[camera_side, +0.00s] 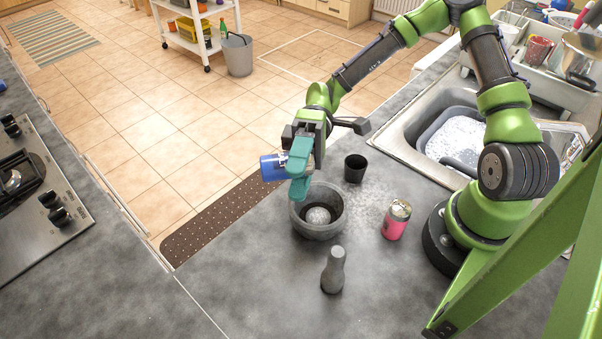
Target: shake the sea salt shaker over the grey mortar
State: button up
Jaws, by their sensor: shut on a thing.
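A blue cylindrical shaker (271,167) is held in my gripper (295,172), whose teal fingers are shut around it. It lies tilted on its side, above the left rim of the grey mortar. The grey mortar (305,228) stands on the dark counter below the gripper. A rounded pale heap (318,215) lies inside the mortar. The end of the shaker beyond the fingers is mostly hidden.
A grey pestle-shaped object (333,270) stands in front of the mortar. A pink can (397,220) and a black cup (355,168) stand to its right. Pale specks (368,205) lie on the counter between them. The soapy sink (455,140) is at the back right. The front-left counter is clear.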

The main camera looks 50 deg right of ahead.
jog(key=m, duration=0.2)
jog(key=m+t+h, duration=0.1)
jog(key=shift+w+a+m, duration=0.2)
jog(key=shift+a+m, duration=0.05)
jog(key=shift+m, duration=0.15)
jog(key=m+h, duration=0.1)
jog(key=r+m, duration=0.1)
jog(key=m, duration=0.1)
jog(key=shift+s+d+r+h, duration=0.1)
jog(key=shift+r+h, duration=0.05)
jog(key=shift+h, duration=0.25)
jog(key=m+h, duration=0.1)
jog(key=r+m+h, duration=0.1)
jog(key=m, duration=0.1)
jog(key=shift+s+d+r+m+g, duration=0.1)
jog(key=shift+r+m+g, duration=0.2)
jog(key=shift+g, duration=0.1)
jog(key=shift+r+m, duration=0.3)
jog(key=shift+m, duration=0.4)
jog(key=m, duration=0.2)
jog(key=w+a+r+m+t, duration=0.1)
jog(key=m, duration=0.1)
jog(key=r+m+t+y, duration=0.1)
jog(key=shift+w+a+m, duration=0.4)
